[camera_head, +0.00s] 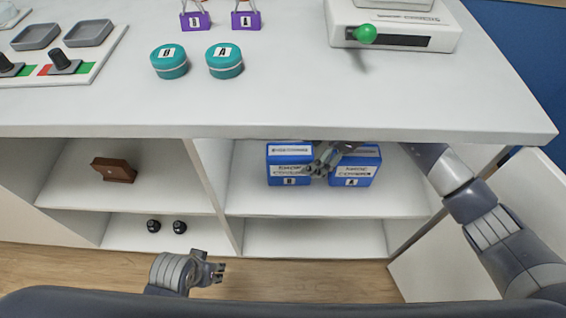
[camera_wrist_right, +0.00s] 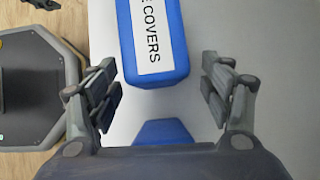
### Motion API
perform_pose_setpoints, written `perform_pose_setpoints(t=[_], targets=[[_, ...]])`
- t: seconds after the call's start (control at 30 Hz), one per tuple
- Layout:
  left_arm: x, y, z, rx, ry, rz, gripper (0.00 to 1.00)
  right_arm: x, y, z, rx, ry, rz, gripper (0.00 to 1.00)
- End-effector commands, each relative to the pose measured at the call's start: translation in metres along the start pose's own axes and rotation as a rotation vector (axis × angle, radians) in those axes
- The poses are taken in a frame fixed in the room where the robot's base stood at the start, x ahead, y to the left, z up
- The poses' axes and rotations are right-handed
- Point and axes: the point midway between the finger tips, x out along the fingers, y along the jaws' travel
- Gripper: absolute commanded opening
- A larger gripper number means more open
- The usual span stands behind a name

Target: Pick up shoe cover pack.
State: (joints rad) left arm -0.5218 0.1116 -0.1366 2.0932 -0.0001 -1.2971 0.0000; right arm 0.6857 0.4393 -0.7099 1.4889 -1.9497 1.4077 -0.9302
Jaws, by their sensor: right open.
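Two blue shoe cover packs with white labels stand side by side on the upper right shelf: pack B (camera_head: 289,163) on the left and pack A (camera_head: 357,168) on the right. My right gripper (camera_head: 318,163) is open at the gap between them, partly covering their facing sides in the head view. In the right wrist view, a pack labelled "E COVERS" (camera_wrist_right: 155,40) lies ahead of the open fingers (camera_wrist_right: 162,90), apart from them. A second blue piece (camera_wrist_right: 162,132) shows below, mostly hidden. My left gripper (camera_head: 219,273) is low over the floor, away from the packs; its jaw opening is unclear.
The white countertop (camera_head: 300,105) overhangs the shelf. A divider (camera_head: 214,185) stands left of the packs. A brown wooden object (camera_head: 114,170) and two small black items (camera_head: 166,225) occupy the left shelves. Teal tins (camera_head: 224,60) stand on the counter. The lower right shelf (camera_head: 315,238) looks empty.

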Motion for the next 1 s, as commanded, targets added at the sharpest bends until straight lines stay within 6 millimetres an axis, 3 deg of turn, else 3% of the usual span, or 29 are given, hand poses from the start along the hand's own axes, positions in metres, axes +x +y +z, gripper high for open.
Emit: perform_pose_setpoints(t=[0.1, 0.23, 0.5, 0.83, 1.0], targets=[[-0.002, 0.000, -0.001, 0.000, 0.000, 0.000, 0.38, -0.011, -0.002, -0.036, -0.035, 0.125, 0.034, 0.73], [-0.002, 0.000, -0.001, 0.000, 0.000, 0.000, 0.38, -0.013, -0.002, -0.049, -0.052, 0.181, 0.054, 0.73], [-0.002, 0.000, -0.001, 0.000, 0.000, 0.000, 0.38, 0.012, 0.002, -0.012, -0.055, 0.186, 0.058, 0.73], [-0.003, 0.000, -0.001, 0.000, 0.002, 0.000, 0.38, 0.028, 0.004, 0.013, -0.053, 0.185, 0.057, 0.73], [-0.005, 0.000, -0.002, 0.000, 0.004, 0.000, 0.38, 0.044, 0.007, 0.038, -0.053, 0.183, 0.059, 0.73]])
